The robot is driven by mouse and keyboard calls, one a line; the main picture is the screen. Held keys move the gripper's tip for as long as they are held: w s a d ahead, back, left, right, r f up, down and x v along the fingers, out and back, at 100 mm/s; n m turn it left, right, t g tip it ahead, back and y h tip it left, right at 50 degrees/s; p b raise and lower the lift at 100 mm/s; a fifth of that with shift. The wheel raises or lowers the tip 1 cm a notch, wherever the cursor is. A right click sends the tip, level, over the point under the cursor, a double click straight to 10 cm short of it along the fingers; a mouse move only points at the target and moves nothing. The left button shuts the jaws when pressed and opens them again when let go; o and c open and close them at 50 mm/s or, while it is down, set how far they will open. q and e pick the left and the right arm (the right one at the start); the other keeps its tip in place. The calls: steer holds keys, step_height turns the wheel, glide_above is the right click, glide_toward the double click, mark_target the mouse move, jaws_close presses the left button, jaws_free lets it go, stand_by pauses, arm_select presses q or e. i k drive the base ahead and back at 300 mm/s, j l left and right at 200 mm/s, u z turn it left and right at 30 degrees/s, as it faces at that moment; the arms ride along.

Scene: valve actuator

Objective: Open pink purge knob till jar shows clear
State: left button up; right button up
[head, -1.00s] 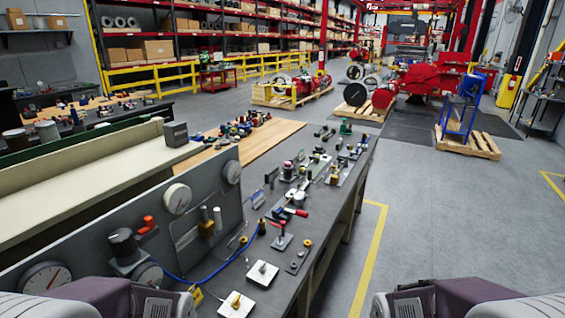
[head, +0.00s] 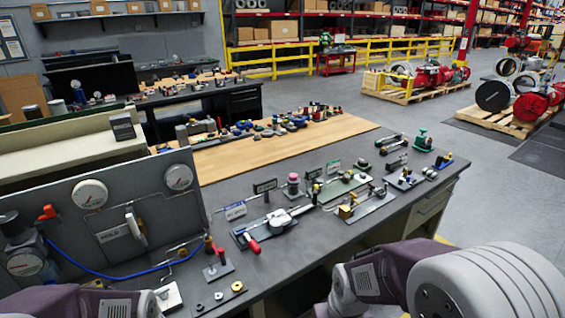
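A small pink-topped fitting (head: 293,179) stands upright on the dark bench (head: 330,262), near the middle of the head view. It is the only clearly pink part I see, and it is too small to tell whether it is the purge knob. I cannot make out a jar or how clear its contents are. My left arm shows at the bottom left and my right arm at the bottom right, both at the bench's near side. Neither gripper's fingertips are in the picture.
Around the pink fitting are a red-handled valve (head: 253,246), a green fitting (head: 422,138) and small label signs (head: 265,186). A grey gauge panel (head: 110,215) with a blue hose (head: 120,274) stands at left. Open floor (head: 425,85) lies beyond the bench's right end.

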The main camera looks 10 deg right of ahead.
mark_target(292, 177)
steer(key=i+l+u, duration=0.4)
steer(key=l, duration=0.25)
steer(key=i+l+u, duration=0.2)
steer(key=l, duration=0.2)
steer(key=l+u, duration=0.2)
steer(key=l, duration=0.15)
steer(key=i+l+u, duration=0.2)
steer(key=l, duration=0.2)
steer(key=i+l+u, duration=0.2)
steer(key=k+l, duration=0.05)
steer(key=l, duration=0.05)
